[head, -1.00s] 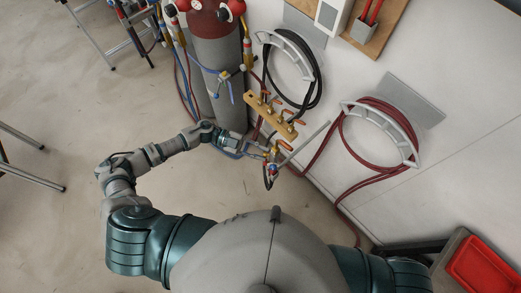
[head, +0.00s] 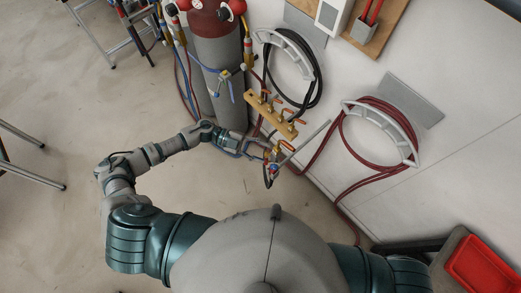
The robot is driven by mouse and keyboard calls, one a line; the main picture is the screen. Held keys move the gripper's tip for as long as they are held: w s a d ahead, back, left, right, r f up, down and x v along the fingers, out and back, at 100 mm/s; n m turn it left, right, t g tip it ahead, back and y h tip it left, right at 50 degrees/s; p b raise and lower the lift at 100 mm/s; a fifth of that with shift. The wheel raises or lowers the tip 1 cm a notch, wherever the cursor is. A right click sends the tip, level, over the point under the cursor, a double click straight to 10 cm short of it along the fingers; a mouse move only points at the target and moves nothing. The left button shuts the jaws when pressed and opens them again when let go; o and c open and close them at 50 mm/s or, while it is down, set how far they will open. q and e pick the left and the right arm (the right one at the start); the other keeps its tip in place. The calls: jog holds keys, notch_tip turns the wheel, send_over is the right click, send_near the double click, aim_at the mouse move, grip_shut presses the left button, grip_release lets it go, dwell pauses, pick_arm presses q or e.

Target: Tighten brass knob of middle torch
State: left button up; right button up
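Several torch fittings with orange and brass parts sit along a yellow-brown bar (head: 268,113) beside the gas cylinder. A torch (head: 272,166) with small red and blue parts is just below the bar's right end. I cannot tell which torch is the middle one, and its brass knob is too small to single out. My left gripper (head: 259,150) is close to the left side of that torch. Its fingers are small and overlap the fittings, so contact and finger gap are unclear. My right gripper is not in view.
A grey gas cylinder (head: 218,75) with a dark red top stands behind the bar. A black hose coil (head: 317,85) and a red hose coil (head: 350,150) hang on the wall. A red tray (head: 484,268) is at lower right. The floor at left is mostly clear.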

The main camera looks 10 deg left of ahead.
pick_arm(q)
jog(key=v, duration=1.2)
jog(key=shift+a+f, duration=0.1)
